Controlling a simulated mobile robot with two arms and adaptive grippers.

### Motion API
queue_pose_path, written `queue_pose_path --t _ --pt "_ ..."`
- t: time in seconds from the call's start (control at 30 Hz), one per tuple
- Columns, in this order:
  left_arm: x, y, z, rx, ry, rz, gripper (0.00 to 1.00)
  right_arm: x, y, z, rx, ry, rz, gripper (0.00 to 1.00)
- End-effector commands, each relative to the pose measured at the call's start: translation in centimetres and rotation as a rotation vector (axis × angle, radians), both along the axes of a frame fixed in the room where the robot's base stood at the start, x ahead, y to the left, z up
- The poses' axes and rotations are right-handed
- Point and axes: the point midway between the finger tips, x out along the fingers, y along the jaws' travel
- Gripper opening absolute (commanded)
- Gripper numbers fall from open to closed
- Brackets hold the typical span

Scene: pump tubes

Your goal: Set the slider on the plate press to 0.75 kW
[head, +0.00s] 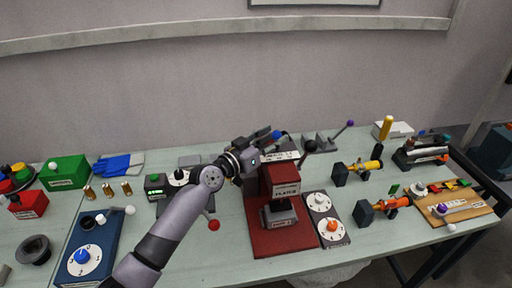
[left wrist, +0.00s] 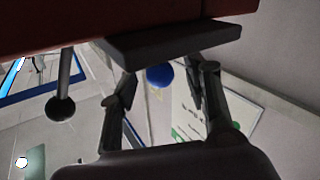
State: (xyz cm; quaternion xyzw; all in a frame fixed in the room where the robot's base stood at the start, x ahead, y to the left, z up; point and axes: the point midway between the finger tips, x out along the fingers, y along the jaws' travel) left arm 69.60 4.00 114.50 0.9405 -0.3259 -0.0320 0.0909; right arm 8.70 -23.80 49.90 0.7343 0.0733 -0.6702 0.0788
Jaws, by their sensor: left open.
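The plate press (head: 282,180) is a red machine on a red base near the middle of the table, with a labelled front and a black ball lever (head: 309,146). My left gripper (head: 272,138) is open behind the press head, at its upper left. A blue knob (head: 277,134) shows right by the fingertips; I cannot tell whether it is the slider's. In the left wrist view a blue ball (left wrist: 160,76) appears between the open fingers, apparently not gripped. A dark block (left wrist: 175,45) under a red surface crosses above it. No kW scale is readable. My right gripper is not in view.
Two white dials (head: 319,202) stand right of the press. Orange-and-yellow devices (head: 375,165) lie further right. A green box (head: 65,172), blue gloves (head: 118,165) and a blue dial box (head: 88,256) are at left. The wall is close behind the table.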

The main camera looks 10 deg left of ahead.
Motion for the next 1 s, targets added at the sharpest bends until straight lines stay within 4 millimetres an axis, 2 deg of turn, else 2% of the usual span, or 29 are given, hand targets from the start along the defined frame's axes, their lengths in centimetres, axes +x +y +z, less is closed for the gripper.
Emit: queue_pose_path --t 0.3,0.5,1.0 --pt "-5.4 4.3 -0.2 0.004 0.001 0.000 0.44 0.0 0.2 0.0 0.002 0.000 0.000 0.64" --pt "-7.4 6.0 -0.1 0.003 0.001 0.002 0.44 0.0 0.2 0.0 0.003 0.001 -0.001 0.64" --pt "-7.9 6.3 0.0 0.000 0.000 0.000 0.44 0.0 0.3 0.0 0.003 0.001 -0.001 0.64"
